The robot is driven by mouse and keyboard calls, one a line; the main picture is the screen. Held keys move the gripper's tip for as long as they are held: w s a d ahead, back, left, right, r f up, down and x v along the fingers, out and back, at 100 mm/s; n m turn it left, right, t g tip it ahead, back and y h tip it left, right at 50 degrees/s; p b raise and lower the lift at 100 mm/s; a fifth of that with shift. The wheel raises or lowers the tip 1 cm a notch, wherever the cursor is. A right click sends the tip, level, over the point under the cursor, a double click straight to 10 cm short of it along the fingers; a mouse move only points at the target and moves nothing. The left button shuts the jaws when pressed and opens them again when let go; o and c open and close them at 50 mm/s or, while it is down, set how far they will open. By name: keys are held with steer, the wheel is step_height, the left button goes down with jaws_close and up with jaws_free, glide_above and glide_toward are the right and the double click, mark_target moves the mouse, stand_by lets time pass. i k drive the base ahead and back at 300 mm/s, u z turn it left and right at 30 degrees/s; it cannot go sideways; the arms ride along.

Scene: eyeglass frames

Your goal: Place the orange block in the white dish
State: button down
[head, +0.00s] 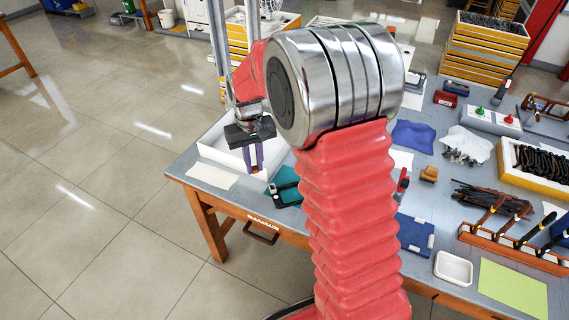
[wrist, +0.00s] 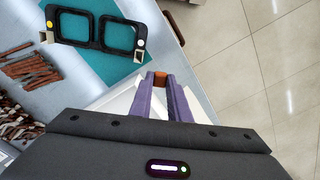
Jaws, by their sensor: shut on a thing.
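My gripper (head: 254,165) has purple fingers and hangs over the left end of the workbench in the head view. It is shut on a small orange-brown block, the orange block (wrist: 160,78), which shows between the fingertips (wrist: 160,84) in the wrist view. In the head view the block is small and hard to make out. The white dish (head: 453,281) is a small, shallow square dish near the front edge of the bench at right, well apart from the gripper. Nothing shows in it.
A white tray (head: 212,137) lies behind my gripper. Black eyeglass frames (head: 288,193) lie on a teal mat close by. A tan block (head: 429,174), a blue box (head: 414,235) and a tool rack (head: 510,247) with upright tools stand at right. A green sheet (head: 512,290) lies beside the dish.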

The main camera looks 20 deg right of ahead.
mark_target(452, 269)
steer(key=k, duration=0.5)
steer(key=i, duration=0.2)
steer(key=z, duration=3.25)
steer(key=k, duration=0.15)
steer(key=u, duration=0.25)
